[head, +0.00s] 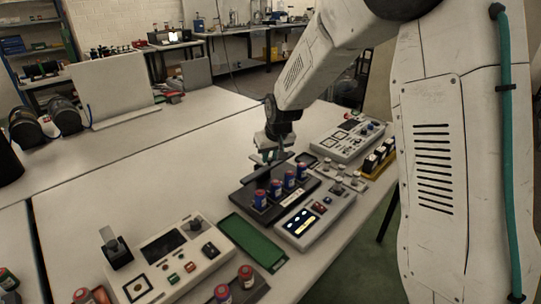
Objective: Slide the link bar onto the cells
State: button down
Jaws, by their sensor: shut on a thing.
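Several cells (276,189), blue with red tops, stand upright in a row on a black holder (240,197) in the middle of the table. My gripper (272,157) is just behind the row, pointing down over the holder's back edge. It is shut on a dark bar (262,172), which looks like the link bar. The bar lies about along the row and behind it, apart from the cells as far as I can see. The fingertips are small and dark here, and the exact grip is hard to make out.
A white panel with a lit screen (314,216) stands right of the holder, and another white device (347,140) stands behind. A green mat (252,241) and a larger control box (168,262) are in front.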

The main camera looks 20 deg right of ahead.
jog(key=s+d, duration=0.2)
jog(key=s, duration=0.3)
jog(key=shift+s+d, duration=0.3)
jog(key=shift+d, duration=0.1)
jog(key=c, duration=1.3)
grip_release()
jog(key=shift+s+d, duration=0.1)
jog(key=shift+r, duration=0.1)
jog(key=v, duration=0.7)
jog(key=shift+s+r, duration=0.15)
jog(key=shift+r, duration=0.15)
